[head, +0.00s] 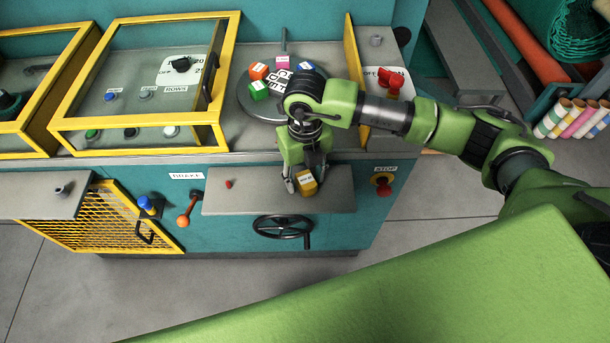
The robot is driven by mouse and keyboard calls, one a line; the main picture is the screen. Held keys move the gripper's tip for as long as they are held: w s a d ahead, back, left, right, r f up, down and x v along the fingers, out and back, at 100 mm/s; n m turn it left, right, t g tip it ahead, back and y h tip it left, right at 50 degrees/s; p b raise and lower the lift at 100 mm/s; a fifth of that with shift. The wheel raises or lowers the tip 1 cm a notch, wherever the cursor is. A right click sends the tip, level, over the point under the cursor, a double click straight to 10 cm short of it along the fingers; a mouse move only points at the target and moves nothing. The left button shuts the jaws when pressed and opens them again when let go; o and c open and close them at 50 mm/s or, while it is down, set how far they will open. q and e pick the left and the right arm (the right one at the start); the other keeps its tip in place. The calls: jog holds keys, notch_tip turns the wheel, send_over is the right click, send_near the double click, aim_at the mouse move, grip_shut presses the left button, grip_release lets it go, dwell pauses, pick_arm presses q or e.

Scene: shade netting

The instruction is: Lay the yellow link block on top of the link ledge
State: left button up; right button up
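The yellow link block (307,186), with a white label, is at the link ledge (245,202), a grey shelf on the front of the teal machine. It shows right of the middle of the ledge, and I see no clear gap under it. My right gripper (305,182) points down over the ledge with its fingers spread on either side of the block. A narrow gap seems to show at the left finger; contact at the right finger is hard to see. My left gripper is not in view.
Several coloured blocks stand on a round grey plate (246,100) behind my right wrist. A black handwheel (283,227) sits below the ledge. An orange-knobbed lever (184,219) is to its left, a red stop button (382,181) to its right. The ledge's left part is mostly clear.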

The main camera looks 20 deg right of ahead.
aim_at(305, 178)
jog(key=shift+r, duration=0.15)
notch_tip(305, 178, up, 12)
jog(key=b, duration=0.2)
dwell(0.8)
